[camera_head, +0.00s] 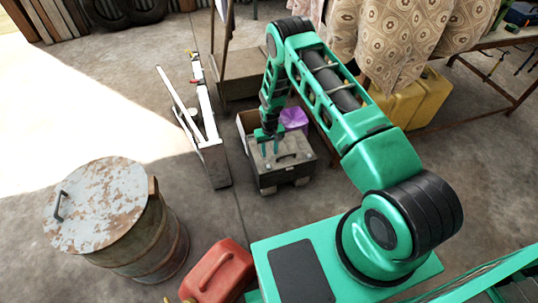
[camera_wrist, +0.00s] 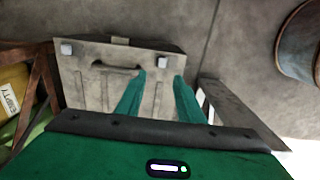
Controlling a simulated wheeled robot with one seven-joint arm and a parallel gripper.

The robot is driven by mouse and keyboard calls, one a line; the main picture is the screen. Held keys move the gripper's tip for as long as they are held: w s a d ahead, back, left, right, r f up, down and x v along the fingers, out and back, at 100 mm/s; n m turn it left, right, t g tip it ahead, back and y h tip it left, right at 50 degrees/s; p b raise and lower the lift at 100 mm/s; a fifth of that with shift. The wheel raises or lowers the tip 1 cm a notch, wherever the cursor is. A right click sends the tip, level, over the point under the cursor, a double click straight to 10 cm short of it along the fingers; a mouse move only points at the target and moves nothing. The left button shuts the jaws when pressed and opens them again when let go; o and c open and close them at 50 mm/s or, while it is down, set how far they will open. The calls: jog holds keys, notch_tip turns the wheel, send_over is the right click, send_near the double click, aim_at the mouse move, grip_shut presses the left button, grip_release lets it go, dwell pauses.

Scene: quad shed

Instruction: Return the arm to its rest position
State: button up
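My green arm reaches out from its base in the head view and bends down at the far end. My gripper (camera_head: 268,145) hangs over a grey-topped box (camera_head: 290,164) with a dark body that stands on the floor. In the wrist view the two green fingers (camera_wrist: 161,82) are spread apart with nothing held between them. The pale lid with its handle (camera_wrist: 115,68) lies beyond the fingertips. I cannot tell whether the fingertips touch it.
A purple item (camera_head: 294,118) sits behind the box. A white folded frame (camera_head: 205,130) stands to its left. A rusty lidded drum (camera_head: 150,235) and a red can (camera_head: 217,272) are nearer. Yellow cans (camera_head: 425,97) and hanging cloths (camera_head: 425,30) are at the right.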

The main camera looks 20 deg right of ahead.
dwell(0.5)
jog(key=d+r+m, duration=0.1)
jog(key=d+r, duration=0.3)
jog(key=r, duration=0.6)
jog(key=d+r, duration=0.4)
jog(key=r, duration=0.6)
jog(key=s+d+r+m+h, duration=0.1)
jog(key=s+d+r, duration=0.3)
jog(key=r, duration=0.6)
jog(key=s+d+r+m, duration=0.1)
jog(key=s+d+r, duration=0.3)
jog(key=r, duration=0.5)
jog(key=s+d+r+m, duration=0.2)
jog(key=s+r, duration=1.2)
jog(key=s, duration=0.4)
jog(key=s+a+r+m+y, duration=0.1)
jog(key=s+a+r, duration=0.1)
jog(key=s, duration=1.6)
jog(key=shift+s+r, duration=0.2)
jog(key=shift+r, duration=0.4)
